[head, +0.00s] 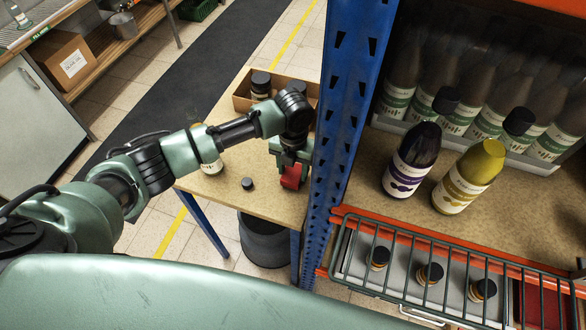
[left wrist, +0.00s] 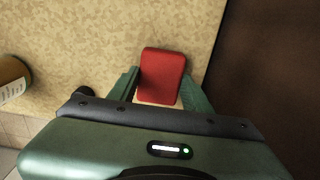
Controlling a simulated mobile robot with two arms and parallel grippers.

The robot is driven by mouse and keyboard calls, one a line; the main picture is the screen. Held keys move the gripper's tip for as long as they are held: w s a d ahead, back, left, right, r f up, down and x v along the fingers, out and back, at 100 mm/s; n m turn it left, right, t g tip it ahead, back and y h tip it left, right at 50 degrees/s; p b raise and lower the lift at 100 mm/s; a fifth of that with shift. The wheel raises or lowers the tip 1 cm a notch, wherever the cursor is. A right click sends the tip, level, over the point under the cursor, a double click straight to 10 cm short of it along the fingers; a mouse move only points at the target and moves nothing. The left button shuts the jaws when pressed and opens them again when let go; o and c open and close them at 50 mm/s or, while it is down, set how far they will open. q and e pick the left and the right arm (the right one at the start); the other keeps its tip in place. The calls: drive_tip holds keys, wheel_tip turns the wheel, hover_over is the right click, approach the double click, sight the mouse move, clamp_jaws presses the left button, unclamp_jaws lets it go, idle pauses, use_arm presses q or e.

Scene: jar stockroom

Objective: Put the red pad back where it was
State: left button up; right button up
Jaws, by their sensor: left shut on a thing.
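The red pad (head: 292,177) is at the right side of the small wooden table (head: 262,207), close to the blue rack post. It also shows as a red rounded block between the fingers in the left wrist view (left wrist: 162,75). My left gripper (head: 291,166) reaches down over the table and is shut on the pad, with one finger on each side. I cannot tell whether the pad touches the table top. My right gripper is not seen.
A blue post (head: 343,100) stands beside my left gripper. A small black lid (head: 247,183) and a bottle (head: 210,160) stand left of it, and a cardboard tray (head: 242,92) with jars is behind. A wire rail (head: 460,275) fronts several small jars and a dark red area (head: 541,305).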

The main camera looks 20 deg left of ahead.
sight(293, 172)
use_arm(q)
drive_tip(key=shift+f, duration=0.35)
drive_tip(key=shift+f, duration=0.1)
drive_tip(key=o, duration=1.3)
wheel_tip(293, 172, up, 12)
drive_tip(key=shift+r+b, duration=0.15)
drive_tip(key=shift+b, duration=0.65)
